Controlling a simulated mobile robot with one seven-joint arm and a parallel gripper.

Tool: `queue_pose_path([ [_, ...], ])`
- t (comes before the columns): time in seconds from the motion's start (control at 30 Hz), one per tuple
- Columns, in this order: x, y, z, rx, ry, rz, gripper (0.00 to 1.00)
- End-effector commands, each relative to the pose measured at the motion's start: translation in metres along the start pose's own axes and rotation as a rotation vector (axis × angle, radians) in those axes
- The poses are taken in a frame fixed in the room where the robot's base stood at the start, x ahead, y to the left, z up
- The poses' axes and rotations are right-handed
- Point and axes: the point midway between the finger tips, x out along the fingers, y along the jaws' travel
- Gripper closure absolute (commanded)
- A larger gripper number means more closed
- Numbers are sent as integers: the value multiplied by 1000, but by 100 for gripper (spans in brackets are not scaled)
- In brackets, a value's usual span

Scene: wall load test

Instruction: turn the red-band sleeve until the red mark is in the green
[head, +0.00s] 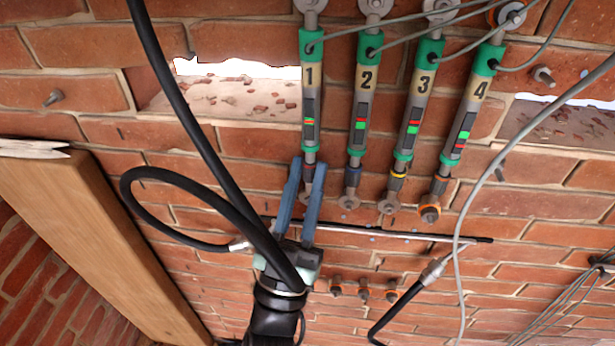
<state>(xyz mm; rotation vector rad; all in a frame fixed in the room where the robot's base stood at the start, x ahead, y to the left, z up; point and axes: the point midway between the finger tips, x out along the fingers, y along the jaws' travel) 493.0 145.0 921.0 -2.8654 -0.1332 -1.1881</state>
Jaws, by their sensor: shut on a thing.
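My gripper (308,165) has two blue fingers that reach up from below, one on each side of the lower end of rod 1 (308,75). It is shut on the sleeve there, and a dark reddish band (309,168) shows between the fingertips. The fingers hide part of the sleeve. Above it, the dark window (310,107) of rod 1 shows a small green patch with red at or close to it.
Rod 2 (361,105) with a blue band, rod 3 (412,110) with a yellow band and rod 4 (466,120) hang close to the right. Grey cables cross their tops. A thin dark bar (400,234) runs below. A wooden beam (95,235) stands left.

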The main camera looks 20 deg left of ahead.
Motion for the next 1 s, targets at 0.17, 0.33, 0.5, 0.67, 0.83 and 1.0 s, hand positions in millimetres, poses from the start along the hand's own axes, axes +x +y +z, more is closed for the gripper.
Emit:
queue_pose_path([
  [0.17, 0, 0, 0, -7, 0, 8, 100],
  [0.33, 0, 0, 0, -7, 0, 7, 100],
  [0.5, 0, 0, 0, -7, -1, 7, 49],
  [0.67, 0, 0, 0, -7, -1, 6, 45],
  [0.83, -2, 0, 1, -7, -2, 6, 45],
  [1.0, -21, 0, 2, -7, -6, 6, 45],
])
